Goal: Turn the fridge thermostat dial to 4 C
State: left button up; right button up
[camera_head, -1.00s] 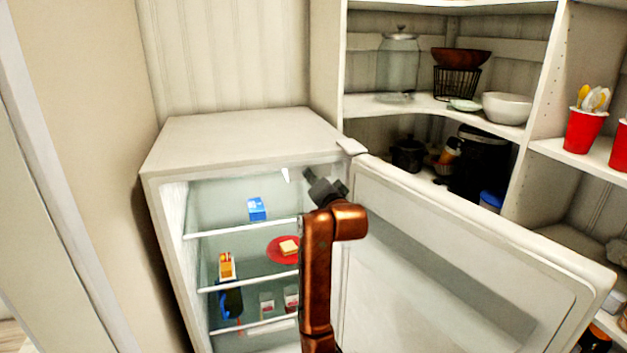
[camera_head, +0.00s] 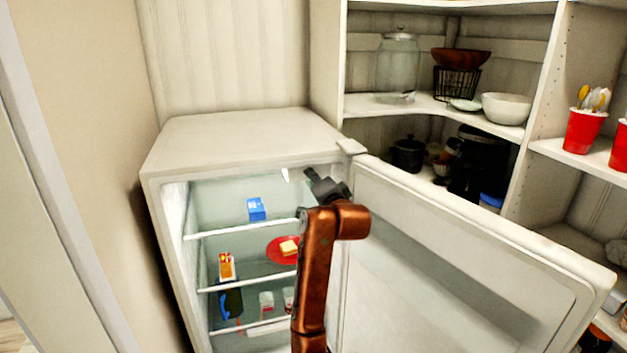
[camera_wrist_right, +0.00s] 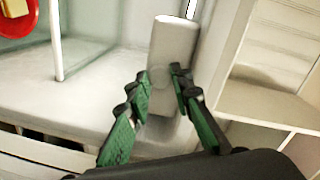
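The white fridge (camera_head: 240,130) stands with its door (camera_head: 470,235) swung open to the right. My right gripper (camera_head: 316,182) is at the top right of the fridge opening in the head view, near the ceiling; my arm hides part of the interior. In the right wrist view a pale grey elongated housing (camera_wrist_right: 178,38) carries a faint round dial (camera_wrist_right: 160,77). The green fingers of my right gripper (camera_wrist_right: 161,76) stand apart on either side of the dial. Contact with it is unclear. No scale marks or numbers are legible. My left gripper is out of view.
Fridge shelves hold a blue box (camera_head: 256,209), a red plate (camera_head: 278,251) with food, and an orange-and-white carton (camera_head: 227,266). The open door is close to my arm's right. Corner shelving with a white bowl (camera_head: 504,108) stands behind the door.

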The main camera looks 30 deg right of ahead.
jog(key=o, duration=0.5)
jog(key=shift+d+r, duration=0.1)
jog(key=shift+c, duration=0.2)
jog(key=shift+s, duration=0.1)
jog(key=v, duration=0.8)
